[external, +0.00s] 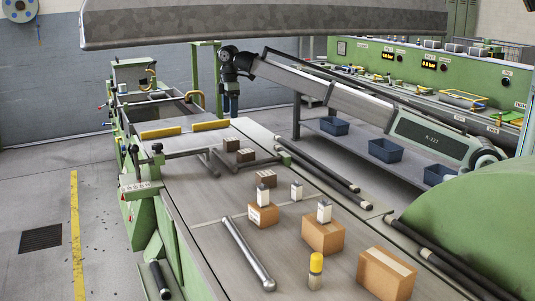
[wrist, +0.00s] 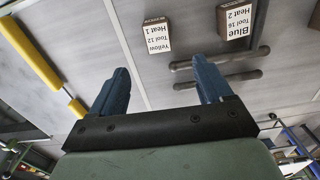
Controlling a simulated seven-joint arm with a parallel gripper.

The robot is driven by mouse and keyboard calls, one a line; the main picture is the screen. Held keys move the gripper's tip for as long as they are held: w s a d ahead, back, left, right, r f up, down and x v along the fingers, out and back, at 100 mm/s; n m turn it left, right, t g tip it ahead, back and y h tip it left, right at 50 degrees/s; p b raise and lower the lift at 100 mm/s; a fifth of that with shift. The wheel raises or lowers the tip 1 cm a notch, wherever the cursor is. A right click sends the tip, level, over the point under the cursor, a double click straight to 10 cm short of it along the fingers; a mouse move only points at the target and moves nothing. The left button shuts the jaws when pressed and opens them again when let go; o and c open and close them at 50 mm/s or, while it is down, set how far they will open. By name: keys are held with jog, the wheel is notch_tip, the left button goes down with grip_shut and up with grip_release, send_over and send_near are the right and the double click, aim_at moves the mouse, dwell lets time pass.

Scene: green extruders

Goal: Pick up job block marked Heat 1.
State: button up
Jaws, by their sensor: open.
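The job block marked Heat 1 (wrist: 157,36) is a small brown block with a white label reading Yellow, Tool 12, Heat 1. In the wrist view it lies on the grey table beyond my fingertips, roughly in line with the gap between them. My gripper (wrist: 160,78) has two blue fingers spread apart with nothing between them. In the external view my gripper (external: 231,105) points down above the far part of the table, apart from the blocks. Two small brown blocks show there, a farther one (external: 231,145) and a nearer one (external: 246,155); their labels are unreadable.
A block marked Blue, Tool 16, Heat 2 (wrist: 235,22) lies right of it. Dark rods (wrist: 218,61) lie close to both. Yellow bars (external: 160,132) lie at the table's far left. Larger boxes (external: 323,235), bottles and a metal rod (external: 247,253) occupy the near table.

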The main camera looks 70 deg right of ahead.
aim_at(233, 139)
notch_tip(233, 139, down, 8)
jog(key=shift+s+d, duration=0.1)
jog(key=shift+s+d+f, duration=0.1)
jog(key=shift+d+f, duration=0.05)
jog(key=shift+f, duration=0.75)
jog(key=shift+s+d+f, duration=0.1)
jog(key=shift+d+f, duration=0.05)
jog(key=shift+f, duration=0.75)
jog(key=shift+d+f, duration=0.15)
jog(key=shift+f, duration=0.75)
jog(key=c, duration=1.1)
